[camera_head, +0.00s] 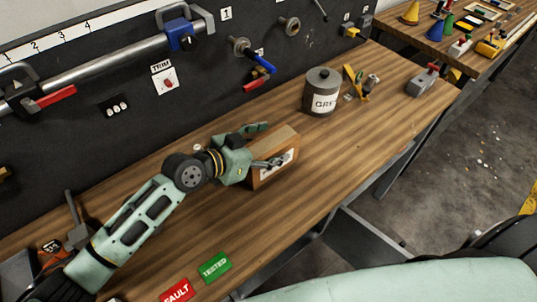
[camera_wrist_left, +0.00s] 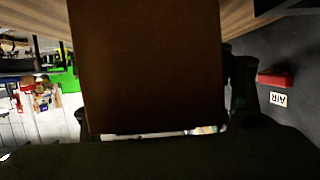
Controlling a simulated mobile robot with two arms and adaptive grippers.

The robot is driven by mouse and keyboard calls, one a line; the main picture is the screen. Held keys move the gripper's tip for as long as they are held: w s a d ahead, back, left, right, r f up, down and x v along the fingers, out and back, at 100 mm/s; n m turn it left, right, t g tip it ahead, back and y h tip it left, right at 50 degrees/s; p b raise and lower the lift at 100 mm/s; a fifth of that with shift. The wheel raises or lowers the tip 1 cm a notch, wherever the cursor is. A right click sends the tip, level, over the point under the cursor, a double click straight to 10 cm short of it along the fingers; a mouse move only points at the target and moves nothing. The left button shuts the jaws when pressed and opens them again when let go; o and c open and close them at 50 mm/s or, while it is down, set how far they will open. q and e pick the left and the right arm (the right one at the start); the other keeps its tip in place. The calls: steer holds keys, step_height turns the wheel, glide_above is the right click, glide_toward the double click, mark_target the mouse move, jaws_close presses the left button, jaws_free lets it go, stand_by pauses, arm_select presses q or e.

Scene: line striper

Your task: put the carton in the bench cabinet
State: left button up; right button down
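The carton (camera_head: 275,155) is a brown box with a white label on its near side. It appears to stand on the wooden bench in the head view, and its plain brown face (camera_wrist_left: 145,65) fills the middle of the left wrist view. My left gripper (camera_head: 263,145) reaches it from the left, with one finger along its far side and the other across its labelled side. The fingers lie close to the carton; whether they press on it is not clear. My right gripper is not in view. I cannot make out the bench cabinet.
A grey lidded canister (camera_head: 322,93) stands behind the carton to the right, near a yellow-handled tool (camera_head: 355,84). A black tool panel (camera_head: 120,75) borders the bench at the back. Red (camera_head: 176,291) and green (camera_head: 215,267) tags lie at the front. The bench right of the carton is clear.

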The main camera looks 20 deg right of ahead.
arm_select(q)
steer(key=c, duration=1.3)
steer(key=shift+r, duration=0.15)
steer(key=shift+c, duration=0.7)
